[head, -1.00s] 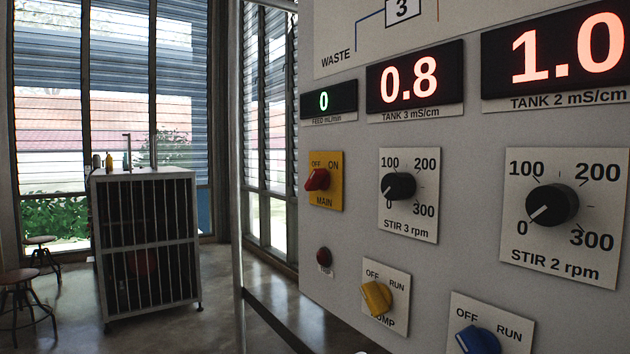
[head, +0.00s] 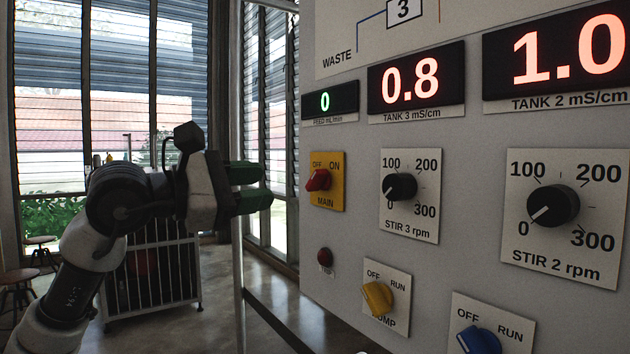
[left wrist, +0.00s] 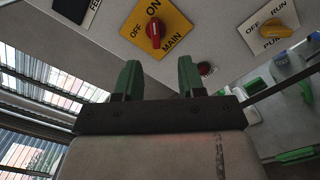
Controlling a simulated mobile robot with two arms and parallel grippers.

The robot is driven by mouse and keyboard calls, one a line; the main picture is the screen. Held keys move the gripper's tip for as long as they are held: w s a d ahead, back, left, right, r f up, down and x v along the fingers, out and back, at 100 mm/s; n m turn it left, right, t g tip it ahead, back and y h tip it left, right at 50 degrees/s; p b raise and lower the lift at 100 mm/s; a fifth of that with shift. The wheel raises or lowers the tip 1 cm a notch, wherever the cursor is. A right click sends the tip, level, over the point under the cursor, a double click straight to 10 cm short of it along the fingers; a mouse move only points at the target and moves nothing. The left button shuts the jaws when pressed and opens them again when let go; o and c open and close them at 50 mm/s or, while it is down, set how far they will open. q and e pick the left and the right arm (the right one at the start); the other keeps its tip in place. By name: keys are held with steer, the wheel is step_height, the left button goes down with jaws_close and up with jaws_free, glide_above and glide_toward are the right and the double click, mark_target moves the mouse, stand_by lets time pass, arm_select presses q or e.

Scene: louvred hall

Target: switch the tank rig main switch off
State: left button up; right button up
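The main switch (head: 318,180) is a red knob on a yellow plate (head: 327,200) marked OFF, ON and MAIN, on the grey panel's left side. It also shows in the left wrist view (left wrist: 154,31), ahead of the fingers; I cannot tell its setting surely. My left gripper (head: 264,187) is left of the switch, level with it and apart from it. Its two green fingers point toward the panel. In the left wrist view the left gripper (left wrist: 158,78) is open, with nothing between the fingers. My right gripper is not recognisable in either view.
A small red button (head: 325,257) sits below the switch. The yellow pump knob (head: 377,298), blue knob (head: 478,340) and black STIR 3 dial (head: 399,187) are nearby on the panel. A barred cabinet (head: 180,270) and stools (head: 18,290) stand behind my left arm.

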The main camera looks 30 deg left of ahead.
mark_target(311, 182)
arm_select(q)
steer(key=p+x, duration=0.3)
steer(key=x, duration=0.2)
steer(key=p+x, duration=0.2)
steer(key=x, duration=0.1)
steer(key=shift+w+a+r+p, duration=0.3)
steer(key=shift+p, duration=0.05)
steer(key=shift+w+d+f+y, duration=0.1)
steer(key=shift+w+f+y, duration=0.05)
steer(key=shift+w+y, duration=0.2)
steer(key=shift+f, duration=0.1)
steer(key=shift+w, duration=0.1)
steer(key=shift+w+d, duration=0.2)
steer(key=shift+w, duration=0.05)
jaws_close()
stand_by(0.6)
